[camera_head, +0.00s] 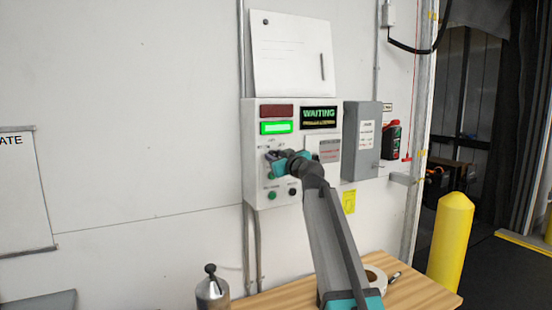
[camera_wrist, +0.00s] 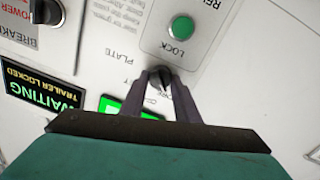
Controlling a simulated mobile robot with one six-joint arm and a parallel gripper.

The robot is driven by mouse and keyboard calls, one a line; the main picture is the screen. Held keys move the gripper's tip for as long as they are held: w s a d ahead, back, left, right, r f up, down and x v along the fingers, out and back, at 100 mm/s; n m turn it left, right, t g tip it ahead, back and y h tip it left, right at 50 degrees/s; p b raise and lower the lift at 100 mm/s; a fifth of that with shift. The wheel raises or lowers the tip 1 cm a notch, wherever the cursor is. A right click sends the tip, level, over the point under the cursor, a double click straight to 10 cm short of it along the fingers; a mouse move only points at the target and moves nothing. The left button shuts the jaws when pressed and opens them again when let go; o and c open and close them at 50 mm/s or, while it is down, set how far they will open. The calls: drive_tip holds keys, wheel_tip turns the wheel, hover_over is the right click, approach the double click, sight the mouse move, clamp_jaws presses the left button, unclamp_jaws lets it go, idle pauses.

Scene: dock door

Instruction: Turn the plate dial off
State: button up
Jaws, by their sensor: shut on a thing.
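The plate dial (camera_wrist: 158,77) is a small dark knob on the white control panel (camera_head: 255,185), beside the printed word PLATE in the wrist view. My gripper (camera_wrist: 160,80) is shut on it, one finger on each side. The fingers hide part of the dial, so I cannot tell its exact setting. In the head view my gripper (camera_head: 276,158) reaches the middle left of the panel and covers the dial. The green lamp (camera_head: 276,128) is lit, the red lamp (camera_head: 276,111) above it looks dark, and the display (camera_head: 318,117) reads WAITING.
A green LOCK button (camera_wrist: 182,27) and a black breaker knob (camera_wrist: 47,11) are near my gripper. A grey box (camera_head: 361,140) adjoins the panel on the right. A wooden table (camera_head: 415,292) with a tape roll (camera_head: 376,277) stands below. A yellow post (camera_head: 450,240) stands right.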

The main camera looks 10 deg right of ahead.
drive_tip(key=shift+m, duration=0.4)
drive_tip(key=m+b, duration=0.1)
drive_tip(key=m, duration=0.2)
drive_tip(key=shift+m+b, duration=0.4)
drive_tip(key=shift+m+g, duration=0.3)
drive_tip(key=shift+m, duration=2.1)
drive_tip(key=shift+d, duration=0.1)
drive_tip(key=o, duration=1)
drive_tip(key=shift+o, duration=0.2)
drive_tip(key=b+v, duration=0.3)
drive_tip(key=v, duration=1)
drive_tip(key=shift+s+d+b, duration=0.25)
drive_tip(key=shift+s+b, duration=0.1)
drive_tip(key=shift+b, duration=0.05)
